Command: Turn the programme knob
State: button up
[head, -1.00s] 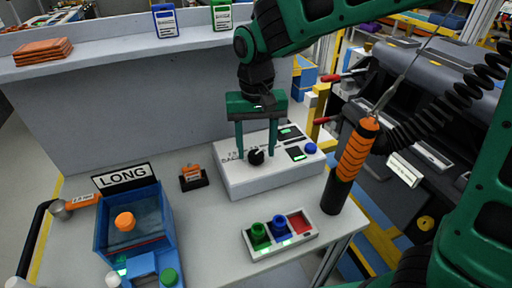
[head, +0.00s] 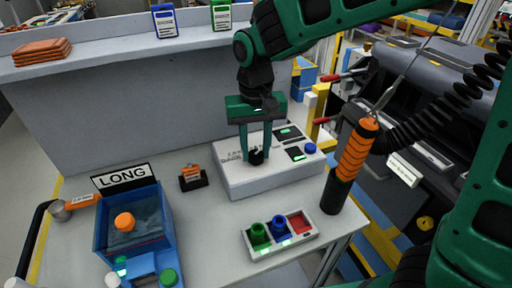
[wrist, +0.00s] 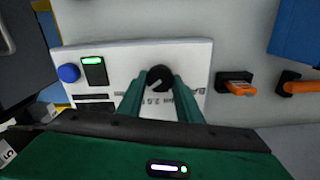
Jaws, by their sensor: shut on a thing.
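The programme knob (head: 257,157) is a small round black knob on top of the white control box (head: 245,183). My gripper (head: 256,158) points down over the box with its two green fingers shut on the knob. In the wrist view the knob (wrist: 160,78) sits between the fingertips, with a finger on each side. Printed marks lie around the knob, partly hidden by the fingers.
The box also has a blue button (head: 310,148) and a lit green display (head: 296,154). A tray (head: 283,247) with green, blue and red parts is in front. An orange-and-black handheld tool (head: 350,165) stands close to the right. A blue bin (head: 103,225) is at left.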

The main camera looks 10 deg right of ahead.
aim_at(256, 153)
jog(key=n, duration=0.6)
jog(key=shift+w+d+n, duration=0.1)
jog(key=shift+n, duration=0.3)
dwell(0.4)
jog(key=o, duration=1)
jog(key=shift+r, duration=0.1)
notch_tip(256, 153, up, 11)
jog(key=shift+f, duration=0.2)
